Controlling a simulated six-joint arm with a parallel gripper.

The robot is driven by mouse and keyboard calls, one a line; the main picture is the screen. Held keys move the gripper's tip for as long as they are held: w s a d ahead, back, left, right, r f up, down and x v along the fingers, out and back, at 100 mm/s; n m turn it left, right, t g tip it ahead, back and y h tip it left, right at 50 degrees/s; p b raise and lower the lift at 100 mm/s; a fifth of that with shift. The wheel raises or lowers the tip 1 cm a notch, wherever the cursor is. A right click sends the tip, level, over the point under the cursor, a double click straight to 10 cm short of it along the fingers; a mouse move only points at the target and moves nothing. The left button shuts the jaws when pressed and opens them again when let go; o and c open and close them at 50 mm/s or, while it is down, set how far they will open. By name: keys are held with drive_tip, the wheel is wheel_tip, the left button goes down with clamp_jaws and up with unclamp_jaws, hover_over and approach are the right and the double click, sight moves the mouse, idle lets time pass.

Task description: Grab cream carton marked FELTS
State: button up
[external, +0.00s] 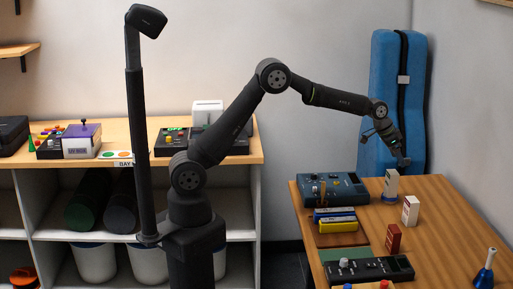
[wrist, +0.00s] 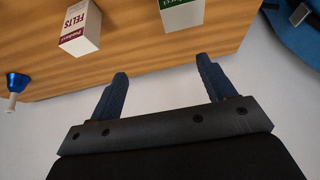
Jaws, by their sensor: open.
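The cream carton marked FELTS (wrist: 82,28) stands on the wooden table in the upper left of the wrist view, with a red label band on it. In the external view, a cream carton (external: 410,211) that matches it stands right of the middle of the table's far part. My gripper (wrist: 163,70) is open and empty, its two dark blue fingers apart. In the external view my gripper (external: 403,160) hangs above the table's far edge, close to a white and green carton (external: 391,186). The FELTS carton is apart from the fingers, ahead and to the left in the wrist view.
The white and green carton also shows in the wrist view (wrist: 181,13). A dark red box (external: 393,238), a blue device (external: 333,189) and a black panel (external: 368,270) stand on the table. A blue bell (external: 485,271) is at the right. A blue case (external: 384,75) stands behind.

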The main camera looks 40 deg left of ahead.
drive_tip(key=y, duration=0.1)
approach(410, 199)
drive_tip(key=shift+n+g, duration=0.3)
drive_tip(key=shift+g, duration=0.2)
drive_tip(key=x, duration=0.6)
drive_tip(key=shift+w, duration=0.45)
drive_tip(key=shift+x, duration=3.2)
drive_tip(key=shift+c, duration=0.2)
drive_tip(key=c, duration=1)
